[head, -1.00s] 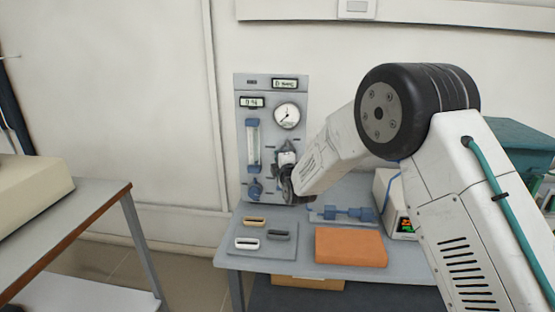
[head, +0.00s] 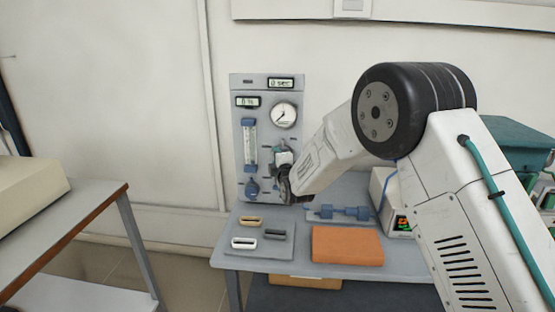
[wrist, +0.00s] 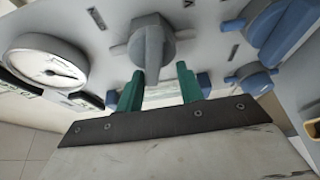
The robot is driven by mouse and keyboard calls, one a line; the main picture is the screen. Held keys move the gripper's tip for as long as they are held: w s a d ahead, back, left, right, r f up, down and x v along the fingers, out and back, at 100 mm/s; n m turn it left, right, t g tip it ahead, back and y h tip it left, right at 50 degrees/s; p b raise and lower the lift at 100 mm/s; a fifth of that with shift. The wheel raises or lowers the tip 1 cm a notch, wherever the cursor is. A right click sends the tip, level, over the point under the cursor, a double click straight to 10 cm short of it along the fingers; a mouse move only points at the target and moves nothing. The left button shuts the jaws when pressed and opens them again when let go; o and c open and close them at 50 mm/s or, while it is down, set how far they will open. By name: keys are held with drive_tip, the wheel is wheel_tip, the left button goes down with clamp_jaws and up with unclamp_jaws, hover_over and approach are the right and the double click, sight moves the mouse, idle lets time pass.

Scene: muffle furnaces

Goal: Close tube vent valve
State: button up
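The grey panel (head: 263,88) stands upright against the wall at the back of the bench. In the wrist view a grey valve knob (wrist: 152,42) with a bar handle sticks out from it, just ahead of my gripper. The label by the knob is cut off, so I cannot read which valve it is. In the head view my wrist hides most of this spot.
The panel also carries a round gauge (head: 284,115), a flow tube (head: 249,142) and a blue knob (head: 252,188). On the bench lie a handle tray (head: 232,257), an orange block (head: 347,245) and blue fittings (head: 344,212). A side table (head: 70,232) stands at left.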

drive_tip(key=shift+s, duration=0.1)
drive_tip(key=v, duration=0.7)
drive_tip(key=shift+s, duration=0.3)
drive_tip(key=shift+d, duration=0.15)
